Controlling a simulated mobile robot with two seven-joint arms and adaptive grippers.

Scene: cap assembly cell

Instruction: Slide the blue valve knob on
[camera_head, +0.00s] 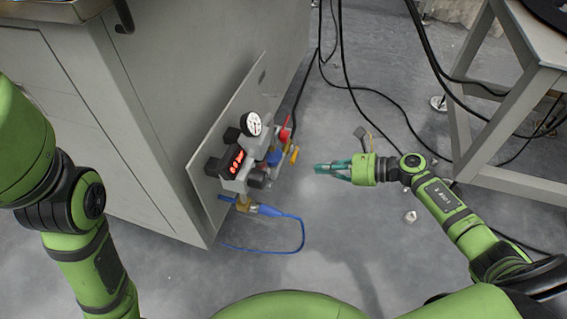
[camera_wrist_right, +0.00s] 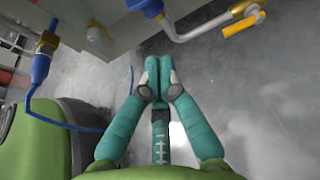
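A blue part that looks like the valve knob (camera_head: 274,157) is at the right side of the valve assembly (camera_head: 240,172) on the cabinet's panel. In the right wrist view the blue knob (camera_wrist_right: 148,6) shows at the top edge, next to a brass fitting and a grey pipe; I cannot tell how far on it sits. My right gripper (camera_head: 320,169) is to the right of the assembly, apart from it, pointing left. In the wrist view its teal fingers (camera_wrist_right: 158,70) are together with nothing seen between them. My left arm comes in at the left; its gripper is out of view.
A pressure gauge (camera_head: 251,124), a red handle (camera_head: 285,133) and a yellow lever (camera_head: 294,154) stick out from the assembly. A blue hose (camera_head: 303,236) loops below it. Black cables (camera_head: 385,95) hang and lie behind my right gripper. A table (camera_head: 510,120) stands at right.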

